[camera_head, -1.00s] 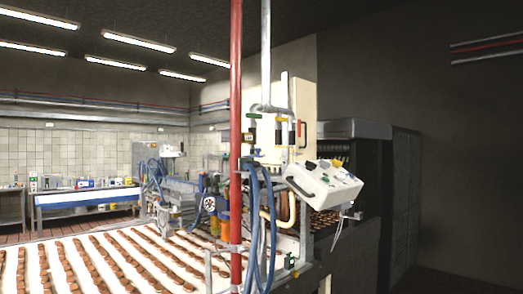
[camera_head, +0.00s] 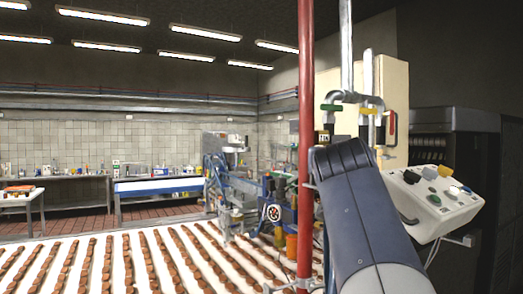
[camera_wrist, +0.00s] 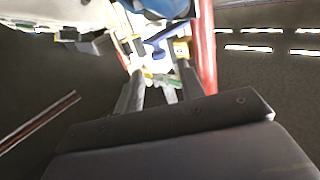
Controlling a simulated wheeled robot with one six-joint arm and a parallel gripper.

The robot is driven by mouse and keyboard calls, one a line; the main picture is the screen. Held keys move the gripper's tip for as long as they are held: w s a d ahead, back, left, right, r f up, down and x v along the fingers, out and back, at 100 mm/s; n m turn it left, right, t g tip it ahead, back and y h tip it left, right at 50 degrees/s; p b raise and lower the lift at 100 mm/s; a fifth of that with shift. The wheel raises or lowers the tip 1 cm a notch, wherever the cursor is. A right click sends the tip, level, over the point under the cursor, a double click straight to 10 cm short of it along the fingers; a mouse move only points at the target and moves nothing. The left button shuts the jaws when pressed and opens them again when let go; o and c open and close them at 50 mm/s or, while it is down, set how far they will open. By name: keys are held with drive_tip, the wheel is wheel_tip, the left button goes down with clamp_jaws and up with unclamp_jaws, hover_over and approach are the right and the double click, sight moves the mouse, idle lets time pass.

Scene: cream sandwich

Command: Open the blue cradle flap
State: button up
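My gripper (camera_wrist: 160,82) shows in the wrist view as two dark fingers standing apart, with nothing seen held between them. A blue rounded piece (camera_wrist: 165,8) is at the top of the wrist view, beyond the fingertips; I cannot tell whether it is the cradle flap. In the head view my arm rises in front of the machine and hides part of it, and my gripper does not show there. No blue cradle flap can be clearly made out in the head view.
A red pipe (camera_head: 306,120) stands just left of my arm. A white control box (camera_head: 437,203) with coloured knobs is at its right. A white conveyor (camera_head: 126,262) with rows of brown pieces fills the lower left. Blue machinery (camera_head: 216,168) stands behind the pipe.

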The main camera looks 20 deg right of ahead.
drive_tip(key=p+x, duration=0.1)
drive_tip(key=x, duration=0.5)
drive_tip(key=shift+w+d+p, duration=0.1)
drive_tip(key=shift+w+p, duration=0.1)
drive_tip(key=shift+p, duration=0.2)
clamp_jaws()
